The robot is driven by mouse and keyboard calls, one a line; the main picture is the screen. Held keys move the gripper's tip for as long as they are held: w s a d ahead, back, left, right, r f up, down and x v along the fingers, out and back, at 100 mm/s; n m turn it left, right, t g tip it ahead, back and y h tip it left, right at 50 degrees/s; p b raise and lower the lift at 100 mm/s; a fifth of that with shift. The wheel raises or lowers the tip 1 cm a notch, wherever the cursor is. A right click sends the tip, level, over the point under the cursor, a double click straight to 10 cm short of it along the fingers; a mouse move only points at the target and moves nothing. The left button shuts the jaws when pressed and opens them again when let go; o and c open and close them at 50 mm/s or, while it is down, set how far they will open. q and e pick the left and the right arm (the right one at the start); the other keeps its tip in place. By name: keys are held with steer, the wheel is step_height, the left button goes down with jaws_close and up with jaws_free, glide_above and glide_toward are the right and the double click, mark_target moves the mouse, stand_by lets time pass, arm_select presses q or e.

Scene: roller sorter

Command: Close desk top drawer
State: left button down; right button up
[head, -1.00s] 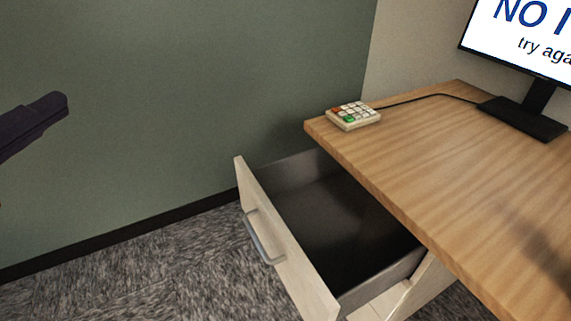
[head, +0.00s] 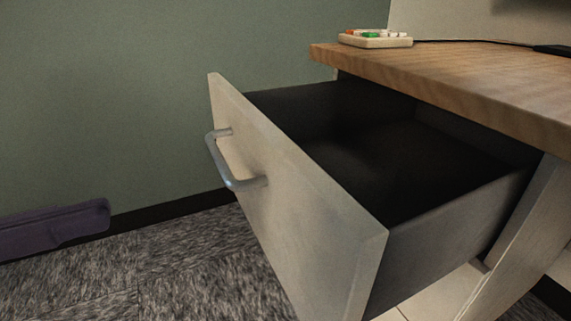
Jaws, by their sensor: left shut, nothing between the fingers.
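The desk's top drawer (head: 290,185) is pulled out from under the wooden desk top (head: 460,85). Its pale front panel faces the lower left and carries a grey bar handle (head: 222,165). The dark inside (head: 400,150) looks empty. My left gripper (head: 100,215) is a dark purple shape at the left edge, shut and empty. It is to the left of the drawer front, with a clear gap between them, and touches nothing. My right gripper is not in view.
A small keypad (head: 375,40) with coloured keys sits on the desk's corner, with a dark cable running right. A green wall (head: 110,90) stands behind. Carpeted floor (head: 150,275) is open to the left of the drawer.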

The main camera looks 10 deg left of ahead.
mark_target(274, 169)
arm_select(q)
steer(key=x, duration=1.3)
steer(key=shift+w+d+r+b, duration=0.1)
steer(key=shift+w+d+b, duration=0.15)
steer(key=shift+b, duration=0.15)
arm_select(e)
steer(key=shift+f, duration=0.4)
